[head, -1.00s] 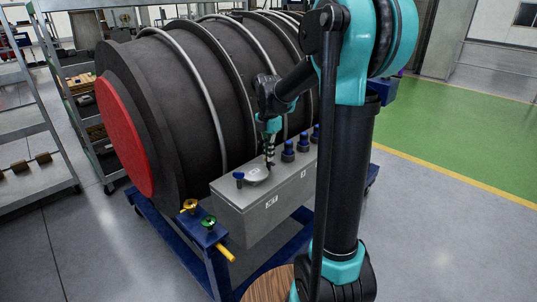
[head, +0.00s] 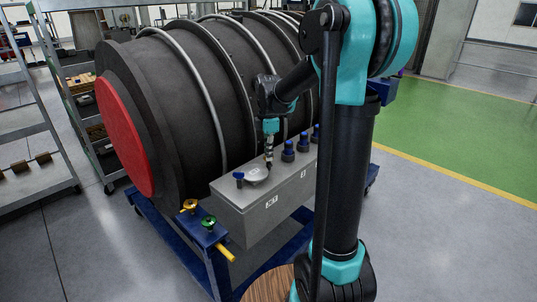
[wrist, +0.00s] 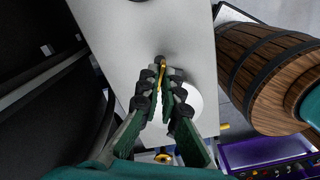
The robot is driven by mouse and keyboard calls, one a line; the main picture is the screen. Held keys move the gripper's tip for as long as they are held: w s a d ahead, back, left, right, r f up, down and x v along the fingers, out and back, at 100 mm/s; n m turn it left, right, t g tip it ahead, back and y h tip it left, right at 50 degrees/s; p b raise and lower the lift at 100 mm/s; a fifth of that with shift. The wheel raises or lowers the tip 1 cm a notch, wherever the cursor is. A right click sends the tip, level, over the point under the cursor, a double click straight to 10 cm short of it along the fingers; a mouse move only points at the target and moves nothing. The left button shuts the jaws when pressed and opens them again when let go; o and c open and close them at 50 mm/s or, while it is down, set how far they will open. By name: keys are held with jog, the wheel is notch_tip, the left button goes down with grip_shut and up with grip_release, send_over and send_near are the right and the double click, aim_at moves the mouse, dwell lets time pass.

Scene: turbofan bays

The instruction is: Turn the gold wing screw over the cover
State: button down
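The round pale cover (head: 256,174) lies on top of the grey box at the engine's side; it shows as a white disc in the wrist view (wrist: 193,107). My gripper (head: 269,164) points down at the cover's far right edge. In the wrist view, my gripper's (wrist: 163,76) fingertips are close together with the gold wing screw (wrist: 162,70) as a thin gold strip between them. They appear shut on it. The screw's lower part is hidden by the fingers, and the head view does not show it clearly.
A blue knob (head: 239,178) stands at the cover's left, and several blue-capped fittings (head: 288,152) stand to the right on the grey box (head: 268,203). Another gold wing screw (head: 190,205) and a green one (head: 208,221) sit on the blue stand. The dark engine (head: 180,100) rises behind.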

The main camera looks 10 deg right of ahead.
jog(key=m, duration=0.6)
jog(key=shift+m, duration=0.3)
jog(key=m, duration=0.5)
jog(key=shift+m, duration=0.4)
jog(key=c, duration=1.7)
grip_release()
jog(key=shift+c, duration=0.2)
jog(key=shift+r, duration=0.1)
notch_tip(320, 180, up, 12)
